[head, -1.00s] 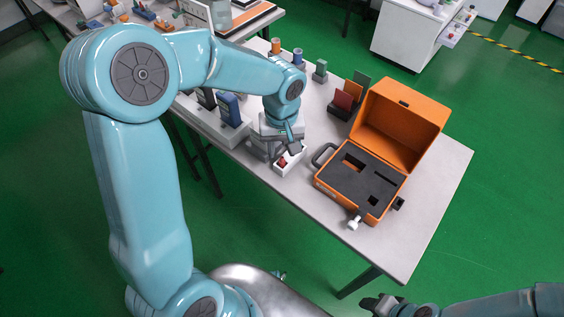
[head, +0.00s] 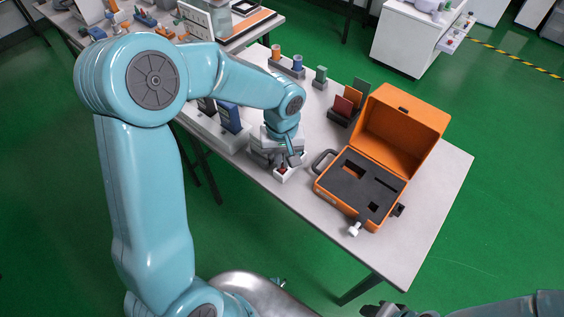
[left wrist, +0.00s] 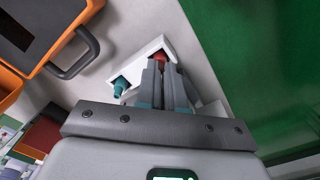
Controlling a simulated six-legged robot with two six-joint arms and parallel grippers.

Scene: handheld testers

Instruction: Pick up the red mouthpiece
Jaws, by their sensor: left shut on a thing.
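The red mouthpiece (left wrist: 161,57) shows at the tips of my left gripper (left wrist: 167,68) in the left wrist view. The fingers are shut on it and hide most of it. In the head view only a small part of the red mouthpiece (head: 282,170) shows below my left gripper (head: 291,160). It is at a small white holder (left wrist: 146,56) near the table's front edge; I cannot tell whether it is clear of the holder. A teal mouthpiece (left wrist: 120,87) stands in the same holder. My right gripper (head: 382,309) is at the bottom edge, partly cut off.
An open orange case (head: 372,222) with dark foam cutouts stands right of the holder, its handle (head: 324,161) towards it. A white piece (head: 354,229) lies before the case. Blue testers (head: 229,117) stand left of my gripper. The table's right end is clear.

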